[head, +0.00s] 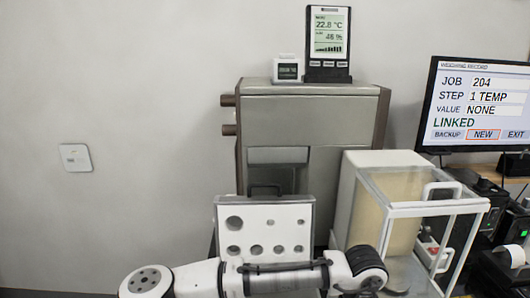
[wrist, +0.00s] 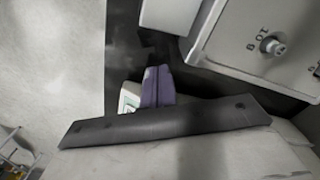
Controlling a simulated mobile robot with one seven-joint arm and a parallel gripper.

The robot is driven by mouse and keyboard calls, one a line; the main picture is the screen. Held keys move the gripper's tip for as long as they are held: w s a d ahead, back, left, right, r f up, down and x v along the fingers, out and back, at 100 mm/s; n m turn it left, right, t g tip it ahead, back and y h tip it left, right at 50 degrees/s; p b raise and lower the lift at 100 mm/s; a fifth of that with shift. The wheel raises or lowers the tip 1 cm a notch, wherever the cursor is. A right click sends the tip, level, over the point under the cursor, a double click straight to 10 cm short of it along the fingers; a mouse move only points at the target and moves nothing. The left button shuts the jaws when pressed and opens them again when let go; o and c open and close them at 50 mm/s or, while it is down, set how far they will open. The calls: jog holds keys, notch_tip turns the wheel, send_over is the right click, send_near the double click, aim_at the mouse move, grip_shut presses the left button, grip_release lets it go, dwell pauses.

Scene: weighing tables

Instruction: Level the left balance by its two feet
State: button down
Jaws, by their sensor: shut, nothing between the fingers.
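A balance with a clear, white-framed draft shield (head: 408,210) stands right of centre in the head view. It is the only balance I can make out, and its feet and level bubble are not visible there. In the wrist view, a pale plate (wrist: 230,42) with dark lettering and a round metal knob (wrist: 272,46) is at the upper right; I cannot tell which part it is. My gripper (wrist: 157,72) is shut and empty, its purple fingers left of that plate and apart from the knob. In the head view my arm crosses the bottom and the fingers are hidden.
A white panel with round holes (head: 284,215) stands left of the balance. A tall grey cabinet (head: 310,108) behind carries a climate display (head: 328,40). The monitor (head: 478,105) at right reads JOB 204, STEP 1 TEMP, VALUE NONE, LINKED. A printer (head: 515,256) is at far right.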

jog(key=shift+s+d+p, duration=0.45)
jog(key=shift+s+p, duration=0.25)
jog(key=shift+p, duration=0.4)
jog(key=shift+s+d+p, duration=0.25)
jog(key=shift+d+p, duration=0.05)
jog(key=shift+p, duration=0.2)
dwell(0.3)
jog(key=shift+s, duration=0.15)
jog(key=shift+s+a, duration=0.2)
notch_tip(320, 180, up, 6)
jog(key=p, duration=0.5)
jog(key=shift+p, duration=0.3)
